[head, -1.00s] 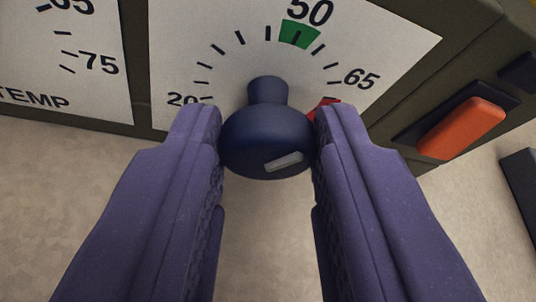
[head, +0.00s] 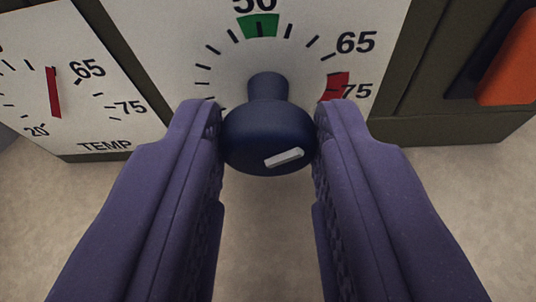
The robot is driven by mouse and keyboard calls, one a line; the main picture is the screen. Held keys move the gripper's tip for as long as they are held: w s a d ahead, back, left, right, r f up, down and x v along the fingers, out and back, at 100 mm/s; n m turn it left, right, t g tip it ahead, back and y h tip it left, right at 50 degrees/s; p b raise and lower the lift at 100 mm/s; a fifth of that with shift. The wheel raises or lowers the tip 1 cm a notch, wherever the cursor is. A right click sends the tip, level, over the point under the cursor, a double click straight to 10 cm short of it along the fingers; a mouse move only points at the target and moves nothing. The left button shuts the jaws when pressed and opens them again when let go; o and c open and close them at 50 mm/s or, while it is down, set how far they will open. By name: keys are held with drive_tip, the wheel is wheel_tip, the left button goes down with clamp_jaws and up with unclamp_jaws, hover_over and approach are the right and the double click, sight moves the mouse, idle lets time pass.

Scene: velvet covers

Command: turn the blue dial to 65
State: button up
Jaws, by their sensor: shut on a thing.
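The blue dial (head: 268,138) is a dark navy knob with a narrower neck, standing out from a white scale plate (head: 180,45). A short white mark (head: 284,157) sits on its round end, toward the lower right. My gripper (head: 268,135) has its two purple padded fingers on either side of the knob and is shut on it. On the scale, the number 65 (head: 355,42) is up and right of the knob, between the green band at 50 and the red band at 75. The knob and left finger hide the scale's low end. I cannot tell which number the mark points to.
A TEMP gauge (head: 105,145) with a red needle (head: 53,92) is at the left. An orange switch (head: 512,62) in a black surround is at the right edge of the dark panel (head: 390,125). The beige surface (head: 270,240) below is clear.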

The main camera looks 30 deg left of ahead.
drive_tip(key=shift+m+y+p, duration=0.3)
drive_tip(key=shift+m+y, duration=0.1)
drive_tip(key=o, duration=1.1)
drive_tip(key=shift+c, duration=0.2)
drive_tip(key=p+v, duration=0.2)
drive_tip(key=v, duration=0.6)
drive_tip(key=shift+w, duration=0.1)
